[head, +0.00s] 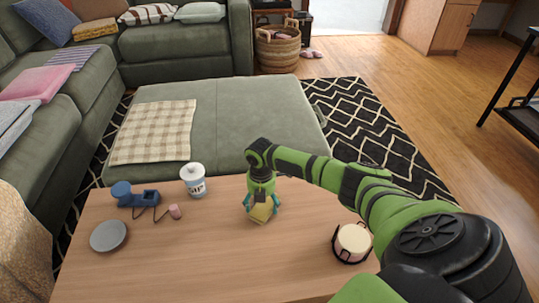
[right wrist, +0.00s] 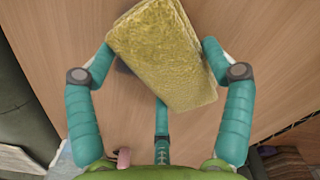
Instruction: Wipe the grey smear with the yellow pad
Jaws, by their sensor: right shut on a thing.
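The yellow pad (head: 262,212) is held in my right gripper (head: 261,204) over the middle of the wooden table (head: 180,260). In the right wrist view the pad (right wrist: 165,55) sits tilted between the teal fingers of the gripper (right wrist: 158,50), which are shut on its sides. I cannot tell whether the pad touches the tabletop. A small dark grey patch (right wrist: 123,67) shows on the wood at the pad's left edge, partly hidden by the pad; it may be the smear or a shadow. No smear is clear in the head view. My left gripper is not in view.
A cream round item in a black holder (head: 351,243) stands at right. The table's front middle is clear.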

